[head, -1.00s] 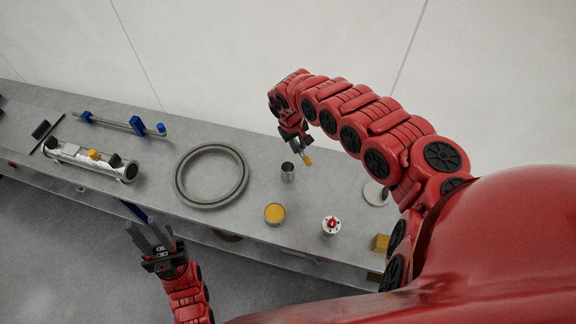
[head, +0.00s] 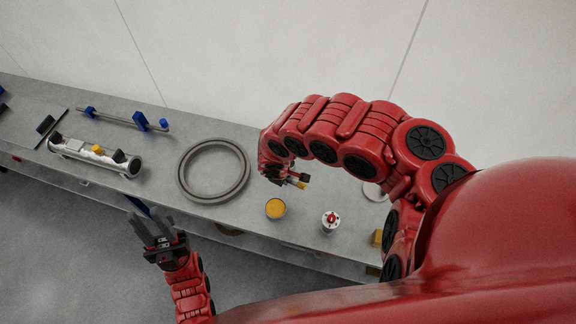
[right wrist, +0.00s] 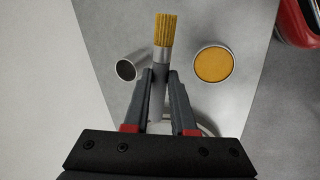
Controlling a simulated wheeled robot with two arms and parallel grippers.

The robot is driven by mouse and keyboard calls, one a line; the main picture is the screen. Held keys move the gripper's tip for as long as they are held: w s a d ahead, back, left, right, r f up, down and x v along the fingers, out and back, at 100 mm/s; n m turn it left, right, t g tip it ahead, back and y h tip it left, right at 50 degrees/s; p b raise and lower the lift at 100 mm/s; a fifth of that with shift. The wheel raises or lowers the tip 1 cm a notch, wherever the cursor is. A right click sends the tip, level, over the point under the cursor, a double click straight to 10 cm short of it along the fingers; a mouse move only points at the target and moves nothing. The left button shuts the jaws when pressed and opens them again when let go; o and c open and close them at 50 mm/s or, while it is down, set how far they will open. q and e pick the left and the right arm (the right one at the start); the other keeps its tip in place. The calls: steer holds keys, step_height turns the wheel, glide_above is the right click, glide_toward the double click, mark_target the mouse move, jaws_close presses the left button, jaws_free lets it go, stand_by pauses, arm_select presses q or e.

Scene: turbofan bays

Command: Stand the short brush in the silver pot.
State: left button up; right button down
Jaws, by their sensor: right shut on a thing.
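My right gripper (head: 292,179) is shut on the short brush (head: 302,184), above the bench. In the right wrist view the brush (right wrist: 165,30) shows its yellow bristles and metal ferrule beyond the fingertips, with the handle between the fingers (right wrist: 160,85). The silver pot (right wrist: 127,69) stands to the left of the brush in that view, apart from it, with its dark mouth showing. In the head view the pot is hidden behind my right gripper and arm. My left gripper (head: 150,228) looks open and empty, off the bench's front edge.
A tin with yellow contents (head: 275,208) and a white canister with a red top (head: 331,221) stand near the front edge of the bench (head: 110,193). A large grey ring (head: 182,180) lies left of them. Further left are a silver tube assembly (head: 75,152) and a blue-ended rod (head: 112,118).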

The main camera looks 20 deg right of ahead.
steer(key=w+d+f+b, duration=0.1)
steer(key=w+d+b, duration=0.3)
steer(key=w+b, duration=0.5)
steer(key=b+x, duration=0.1)
steer(key=x, duration=0.1)
steer(key=a+b+x, duration=0.1)
steer(key=b+x, duration=0.1)
steer(key=shift+f, duration=0.5)
steer(key=c, duration=0.7)
jaws_free()
steer(key=shift+s, duration=0.1)
steer(key=shift+c, duration=0.2)
steer(key=shift+s, duration=0.1)
